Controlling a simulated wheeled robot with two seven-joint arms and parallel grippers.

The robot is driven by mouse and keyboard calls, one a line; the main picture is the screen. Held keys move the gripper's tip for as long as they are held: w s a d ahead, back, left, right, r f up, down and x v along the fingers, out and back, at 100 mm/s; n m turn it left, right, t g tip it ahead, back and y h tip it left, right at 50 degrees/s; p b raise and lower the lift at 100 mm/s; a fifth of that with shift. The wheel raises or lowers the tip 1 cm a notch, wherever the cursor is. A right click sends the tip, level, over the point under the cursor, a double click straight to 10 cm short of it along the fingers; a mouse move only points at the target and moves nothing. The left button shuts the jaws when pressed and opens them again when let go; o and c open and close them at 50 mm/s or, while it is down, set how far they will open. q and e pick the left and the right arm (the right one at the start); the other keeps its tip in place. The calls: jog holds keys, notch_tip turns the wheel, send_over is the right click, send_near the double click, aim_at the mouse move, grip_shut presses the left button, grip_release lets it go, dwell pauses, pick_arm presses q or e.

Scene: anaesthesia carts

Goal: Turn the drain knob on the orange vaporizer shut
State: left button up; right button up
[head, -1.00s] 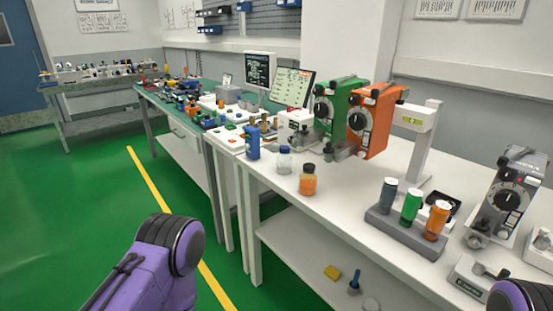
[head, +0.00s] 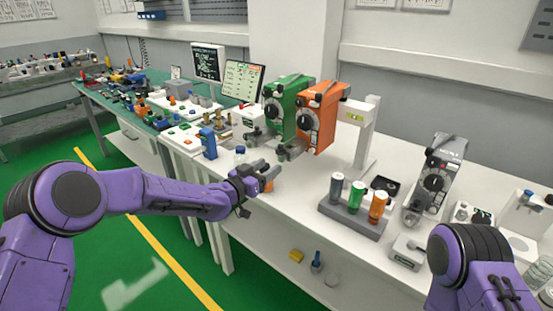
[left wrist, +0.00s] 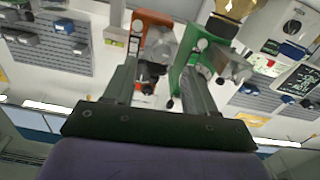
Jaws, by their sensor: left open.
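In the left wrist view the orange vaporizer (left wrist: 152,20) shows upside down, with a grey metal part and a small dark knob (left wrist: 149,72) between my fingers' lines of sight. I cannot tell for sure that this is the drain knob. My left gripper (head: 270,172) is open and empty, in front of and below the vaporizers, apart from them. My right gripper is out of view.
An orange-brown bottle (head: 268,186) is partly hidden behind my left gripper. A clear bottle (head: 240,154) and a blue one (head: 208,143) stand to its left. A grey rack (head: 345,219) with coloured bottles and a grey vaporizer (head: 438,175) stand right.

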aim_at(280, 159)
pick_arm(q)
jog(key=shift+p+x, duration=0.3)
jog(key=shift+x, duration=1.85)
grip_shut()
jog(key=m+b, duration=0.2)
jog(key=b, duration=0.1)
jog(key=shift+f, duration=0.4)
jog(key=shift+r+m, duration=0.15)
jog(key=shift+m, duration=0.15)
jog(key=shift+r, duration=0.2)
grip_release()
